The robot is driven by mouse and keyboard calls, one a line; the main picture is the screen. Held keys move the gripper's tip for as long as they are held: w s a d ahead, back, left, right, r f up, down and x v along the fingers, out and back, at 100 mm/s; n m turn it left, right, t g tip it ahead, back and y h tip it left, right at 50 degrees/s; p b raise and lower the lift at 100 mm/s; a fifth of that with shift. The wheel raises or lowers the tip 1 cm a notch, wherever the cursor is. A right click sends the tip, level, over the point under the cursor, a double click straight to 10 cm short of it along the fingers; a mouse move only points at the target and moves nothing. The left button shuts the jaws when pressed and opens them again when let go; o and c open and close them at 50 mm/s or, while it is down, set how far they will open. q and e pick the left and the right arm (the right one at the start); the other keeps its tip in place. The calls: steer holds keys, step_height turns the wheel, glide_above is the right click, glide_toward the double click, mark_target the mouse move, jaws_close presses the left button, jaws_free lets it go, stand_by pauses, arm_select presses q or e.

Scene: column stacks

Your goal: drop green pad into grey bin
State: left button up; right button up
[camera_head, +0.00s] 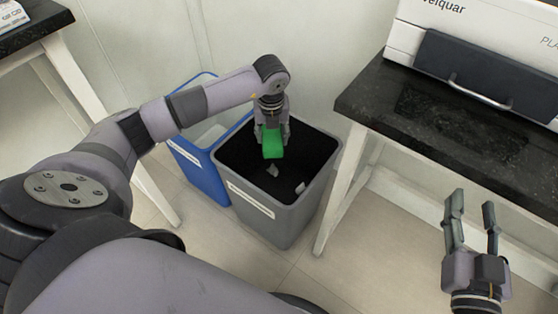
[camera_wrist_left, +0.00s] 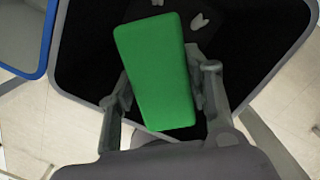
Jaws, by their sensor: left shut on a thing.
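The green pad (camera_head: 272,143) is a small rectangular block held by my left gripper (camera_head: 272,134). The gripper points down over the open top of the grey bin (camera_head: 265,218). In the left wrist view the pad (camera_wrist_left: 157,72) sits between the two fingers of the gripper (camera_wrist_left: 165,90), with the dark inside of the bin (camera_wrist_left: 270,35) behind it. My right gripper (camera_head: 470,212) is open and empty at the lower right, apart from the bin.
A blue bin (camera_head: 203,170) stands just left of the grey bin. A black-topped table (camera_head: 375,100) with a white machine (camera_head: 480,40) is at the right. Small light scraps (camera_head: 300,188) lie in the grey bin. Tiled floor is clear in front.

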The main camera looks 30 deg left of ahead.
arm_select(q)
steer(key=o, duration=1.2)
steer(key=shift+r, duration=0.1)
steer(key=r, duration=0.7)
steer(key=s+d+r, duration=0.1)
steer(key=r, duration=0.3)
steer(key=shift+s+r, duration=0.1)
steer(key=shift+r, duration=0.25)
steer(key=shift+a+f, duration=0.1)
